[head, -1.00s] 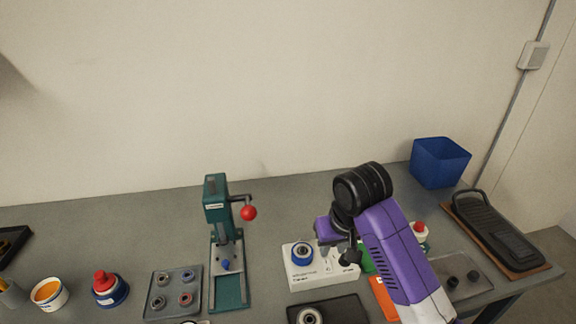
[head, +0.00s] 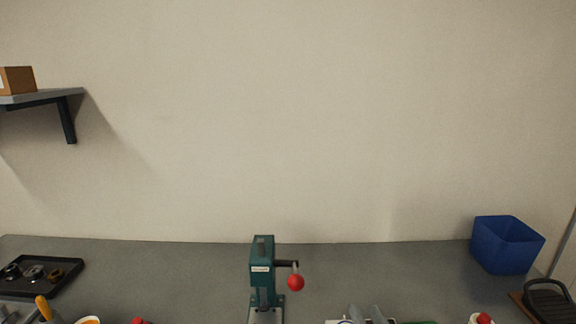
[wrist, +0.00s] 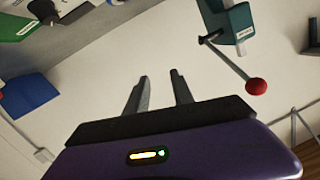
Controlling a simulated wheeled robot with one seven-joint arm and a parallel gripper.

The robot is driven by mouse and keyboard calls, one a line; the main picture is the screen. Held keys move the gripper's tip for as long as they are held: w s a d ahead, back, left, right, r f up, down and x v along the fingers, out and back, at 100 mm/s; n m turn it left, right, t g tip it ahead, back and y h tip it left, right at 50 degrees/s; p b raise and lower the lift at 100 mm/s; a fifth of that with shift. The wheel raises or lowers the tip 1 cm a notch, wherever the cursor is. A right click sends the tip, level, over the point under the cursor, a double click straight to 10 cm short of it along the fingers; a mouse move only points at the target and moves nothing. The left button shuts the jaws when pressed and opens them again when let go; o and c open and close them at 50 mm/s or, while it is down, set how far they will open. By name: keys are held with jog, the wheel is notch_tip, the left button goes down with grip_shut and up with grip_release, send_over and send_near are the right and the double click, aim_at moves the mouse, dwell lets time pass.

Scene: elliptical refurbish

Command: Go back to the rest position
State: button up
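My gripper (wrist: 160,76) shows in the wrist view with its two grey fingers apart and nothing between them. In the head view two grey finger-like tips (head: 366,313) show at the bottom edge, right of the press; they look like my gripper's. The rest of my arm is out of the head view. The green press (head: 262,270) with its red-knobbed lever (head: 295,283) stands on the bench. In the wrist view the press (wrist: 230,22) appears tilted at the top, apart from the fingers.
A blue bin (head: 503,246) stands at the bench's back right, beside a black handled object (head: 546,300). A black tray of small parts (head: 38,274) lies at the left. A wall shelf (head: 42,97) holds a brown box (head: 17,80). The back bench strip left of the press is clear.

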jog(key=s+d+f, duration=0.1)
jog(key=s+f, duration=0.1)
jog(key=s, duration=1.1)
jog(key=s+d+f+n+g+h+b, duration=0.1)
jog(key=s+d+f, duration=0.1)
jog(key=s, duration=1.2)
jog(key=s+d+f+h+b, duration=0.1)
jog(key=s+f, duration=0.2)
jog(key=s, duration=1)
jog(key=shift+s+d+f+g, duration=0.15)
jog(key=shift+d+f+g, duration=0.2)
jog(key=shift+f+g, duration=0.05)
jog(key=shift+o, duration=0.4)
